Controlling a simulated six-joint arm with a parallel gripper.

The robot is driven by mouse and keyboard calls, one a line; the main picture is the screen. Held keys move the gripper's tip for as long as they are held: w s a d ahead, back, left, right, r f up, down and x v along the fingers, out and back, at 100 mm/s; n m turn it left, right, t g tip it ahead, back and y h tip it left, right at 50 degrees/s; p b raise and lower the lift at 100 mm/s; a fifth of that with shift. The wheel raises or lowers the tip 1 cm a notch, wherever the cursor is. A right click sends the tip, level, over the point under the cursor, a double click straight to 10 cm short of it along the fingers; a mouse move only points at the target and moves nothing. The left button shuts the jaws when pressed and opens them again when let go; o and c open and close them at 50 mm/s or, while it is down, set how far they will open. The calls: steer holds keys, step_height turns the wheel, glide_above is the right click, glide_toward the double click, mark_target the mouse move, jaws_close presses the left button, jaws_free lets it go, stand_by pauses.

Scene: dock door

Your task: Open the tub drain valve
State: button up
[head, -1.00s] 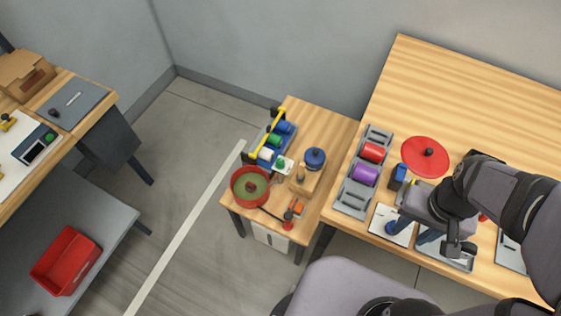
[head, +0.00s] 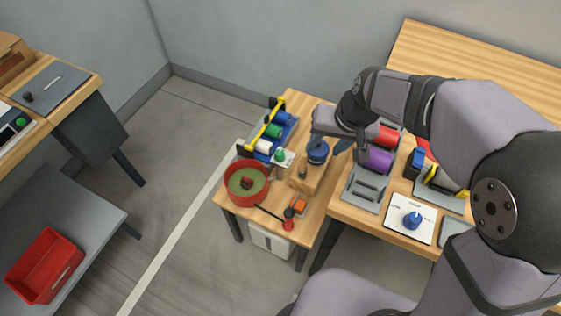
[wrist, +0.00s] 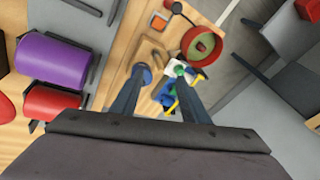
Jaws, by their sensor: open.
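The red round tub (head: 264,194), with green inside and a dark red-brown piece at its middle, stands on the small wooden table. A black rod (head: 268,214) runs beside it toward a red knob (head: 288,225), near a small orange piece (head: 299,203). I cannot tell for sure which part is the drain valve. The tub (wrist: 219,52) and red knob (wrist: 176,7) also show beyond the fingers in the wrist view. My gripper (head: 350,151) is open and empty above the table's right side, near the blue round knob (head: 317,151), apart from the tub.
A blue rack with green and white rolls and a yellow bar (head: 263,130) stands behind the tub. Red and purple rolls (head: 376,160) lie in a grey holder on the larger table. A wooden block (head: 309,178) stands between my gripper and the orange piece.

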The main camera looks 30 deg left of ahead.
mark_target(280, 153)
steer(key=shift+w+a+f+n+t+b, duration=0.25)
steer(key=shift+w+a+f+n+b, duration=0.55)
steer(key=shift+a+f+b, duration=1.9)
steer(key=shift+w+a+f+n+t+b, duration=0.3)
steer(key=shift+w+a+f+n+b, duration=0.5)
steer(key=shift+a+f+b, duration=1.9)
steer(key=shift+w+a+f+n+t+b, duration=0.25)
steer(key=shift+w+a+f+n+b, duration=1)
steer(key=shift+f, duration=2.5)
steer(key=shift+s+a+m, duration=0.45)
steer(key=shift+a, duration=0.05)
steer(key=c, duration=1)
